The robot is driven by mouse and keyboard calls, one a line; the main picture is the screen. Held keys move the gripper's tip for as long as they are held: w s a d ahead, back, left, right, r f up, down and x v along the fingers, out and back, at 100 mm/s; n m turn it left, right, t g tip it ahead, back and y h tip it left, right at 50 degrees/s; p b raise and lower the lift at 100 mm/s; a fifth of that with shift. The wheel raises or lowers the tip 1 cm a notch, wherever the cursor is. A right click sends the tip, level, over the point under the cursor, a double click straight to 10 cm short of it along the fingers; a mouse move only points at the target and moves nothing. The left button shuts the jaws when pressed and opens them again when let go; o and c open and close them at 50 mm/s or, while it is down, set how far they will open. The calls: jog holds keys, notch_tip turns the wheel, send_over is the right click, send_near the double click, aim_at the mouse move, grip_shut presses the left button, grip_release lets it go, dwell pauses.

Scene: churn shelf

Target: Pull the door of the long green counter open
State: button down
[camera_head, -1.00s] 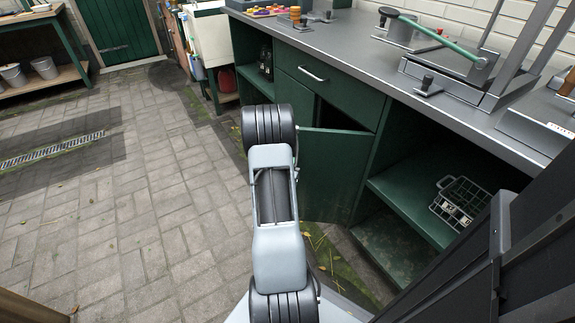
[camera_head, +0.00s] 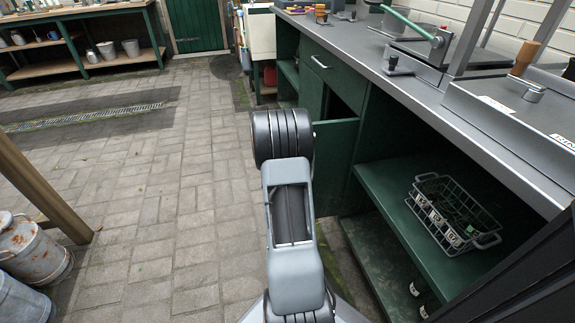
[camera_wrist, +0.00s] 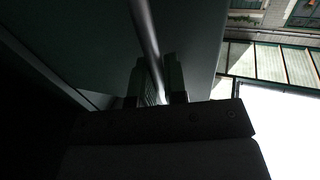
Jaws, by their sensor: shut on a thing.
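The long green counter (camera_head: 372,60) with its grey top runs along the right side of the head view. Its green door (camera_head: 335,160) stands partly open, swung out from the front, with a dark gap above and behind it. My arm covers the door's left part and its handle in the head view. In the wrist view, the door's dark panel (camera_wrist: 95,35) fills the upper left. A bar handle (camera_wrist: 146,30) runs down between the fingers of my gripper (camera_wrist: 157,80), which is shut on it. My gripper is hidden in the head view.
To the right of the door is an open bay with a green shelf (camera_head: 385,195) holding a wire bottle crate (camera_head: 452,212). Metal churns (camera_head: 30,250) and a wooden post (camera_head: 45,190) stand at the left. The paved floor (camera_head: 160,200) left of my arm is clear.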

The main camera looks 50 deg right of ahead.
jog(key=shift+s, duration=0.4)
jog(key=shift+r, duration=0.1)
jog(key=c, duration=1.4)
grip_release()
jog(key=shift+d, duration=0.1)
jog(key=shift+o, duration=1)
jog(key=shift+w, duration=0.1)
jog(key=shift+a, duration=0.35)
